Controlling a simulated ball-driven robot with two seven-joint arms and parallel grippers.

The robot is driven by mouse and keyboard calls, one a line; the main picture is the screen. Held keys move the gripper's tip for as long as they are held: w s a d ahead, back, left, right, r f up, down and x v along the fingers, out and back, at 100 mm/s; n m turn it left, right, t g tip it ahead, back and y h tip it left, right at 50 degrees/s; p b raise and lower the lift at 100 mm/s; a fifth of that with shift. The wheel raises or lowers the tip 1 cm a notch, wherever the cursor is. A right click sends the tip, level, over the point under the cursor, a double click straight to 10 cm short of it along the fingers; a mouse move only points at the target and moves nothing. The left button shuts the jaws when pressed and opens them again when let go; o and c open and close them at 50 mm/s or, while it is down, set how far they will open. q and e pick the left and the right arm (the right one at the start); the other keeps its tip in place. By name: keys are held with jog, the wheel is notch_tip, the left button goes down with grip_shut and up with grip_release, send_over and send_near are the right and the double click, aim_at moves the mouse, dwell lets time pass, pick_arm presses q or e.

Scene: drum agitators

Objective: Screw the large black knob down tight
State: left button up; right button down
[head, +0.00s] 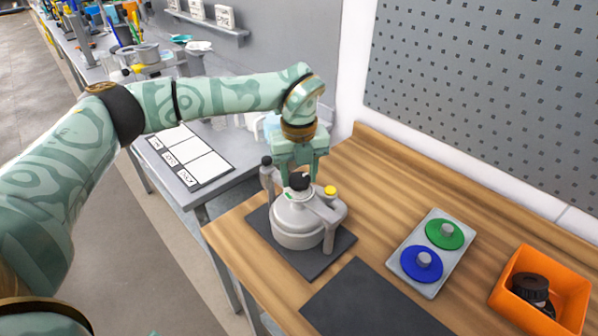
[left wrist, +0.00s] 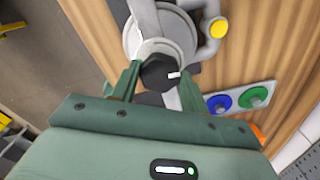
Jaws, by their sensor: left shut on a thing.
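The large black knob (head: 299,181) sits on top of a grey metal drum agitator (head: 296,225), which stands on a dark mat on the wooden bench. My left gripper (head: 298,176) comes down from above with its fingers on either side of the knob. In the left wrist view the knob (left wrist: 160,72) shows a white mark and lies between the green fingertips (left wrist: 158,76), and the gripper is shut on it. The agitator also has a yellow-capped post (head: 330,191) on the right and a smaller black knob (head: 266,161) on the left. My right gripper is not in view.
A grey plate with a green disc (head: 444,233) and a blue disc (head: 421,264) lies to the right. An orange bin (head: 507,294) holding black parts stands at the far right. A bare dark mat (head: 368,306) lies in front. A perforated wall panel is behind.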

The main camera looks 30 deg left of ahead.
pick_arm(q)
jog(key=shift+r+m+p, duration=0.3)
jog(key=shift+m+p, duration=1.1)
jog(key=shift+p, duration=0.1)
jog(key=shift+m+p, duration=0.75)
jog(key=shift+m, duration=0.15)
jog(key=m+p, duration=0.2)
jog(key=m, duration=0.1)
jog(key=shift+m, duration=0.3)
jog(key=m+p, duration=0.2)
jog(key=m, duration=0.1)
jog(key=shift+w+m+p, duration=0.1)
jog(key=shift+m+p, duration=0.25)
jog(key=shift+m, duration=0.05)
jog(key=m+p, duration=0.2)
jog(key=m, duration=0.2)
jog(key=m+p, duration=0.1)
jog(key=m, duration=0.4)
jog(key=shift+w, duration=0.1)
jog(key=shift+p, duration=0.3)
jog(key=o, duration=1)
jog(key=shift+f, duration=0.15)
